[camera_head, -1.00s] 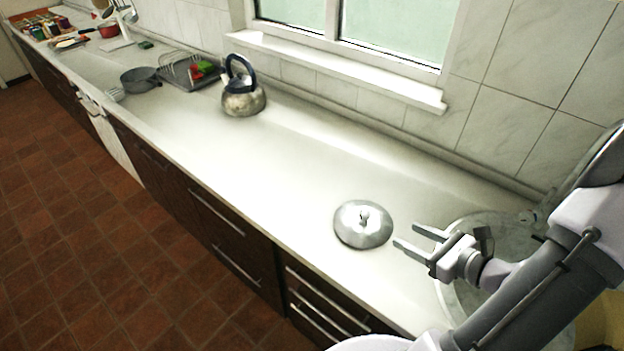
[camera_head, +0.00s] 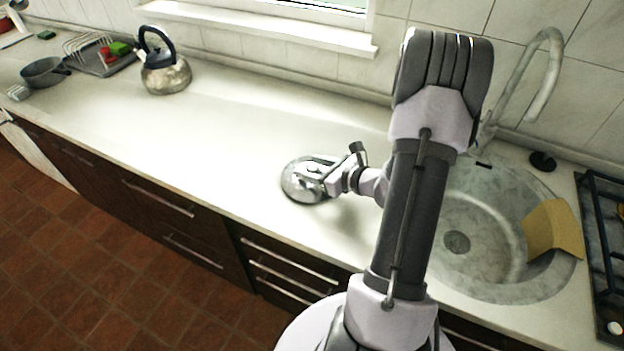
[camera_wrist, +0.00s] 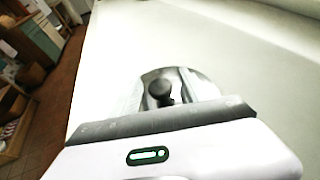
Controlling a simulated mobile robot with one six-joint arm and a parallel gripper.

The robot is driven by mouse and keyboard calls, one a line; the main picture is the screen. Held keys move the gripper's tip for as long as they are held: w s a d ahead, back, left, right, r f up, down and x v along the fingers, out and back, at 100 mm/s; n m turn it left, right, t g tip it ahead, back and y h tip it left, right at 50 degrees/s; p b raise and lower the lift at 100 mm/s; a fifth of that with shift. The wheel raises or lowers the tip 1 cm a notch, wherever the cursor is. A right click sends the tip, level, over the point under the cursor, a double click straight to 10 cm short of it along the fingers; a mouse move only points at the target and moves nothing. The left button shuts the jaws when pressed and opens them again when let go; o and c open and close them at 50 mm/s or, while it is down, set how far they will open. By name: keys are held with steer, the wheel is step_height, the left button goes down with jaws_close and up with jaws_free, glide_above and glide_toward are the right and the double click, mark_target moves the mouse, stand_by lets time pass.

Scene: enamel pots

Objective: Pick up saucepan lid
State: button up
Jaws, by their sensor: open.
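The saucepan lid (camera_head: 300,187), a shiny metal disc with a small knob on top, lies on the white counter near its front edge. My gripper (camera_head: 314,168) is over the lid, coming from the right, with its fingers open. In the wrist view the lid (camera_wrist: 205,86) is straight ahead, and its dark round knob (camera_wrist: 160,89) shows between the two fingers of my gripper (camera_wrist: 158,95). Part of the lid is hidden behind my gripper. I cannot tell whether the fingers touch the knob.
A round sink (camera_head: 490,265) with a tap (camera_head: 548,75) and a tan cloth or board (camera_head: 553,232) is on the right, beside a hob (camera_head: 605,230). A kettle (camera_head: 166,76), a dish rack (camera_head: 100,55) and a grey pan (camera_head: 42,72) stand far left. The counter between kettle and lid is clear.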

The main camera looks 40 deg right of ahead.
jaws_close()
steer(key=shift+r, duration=0.1)
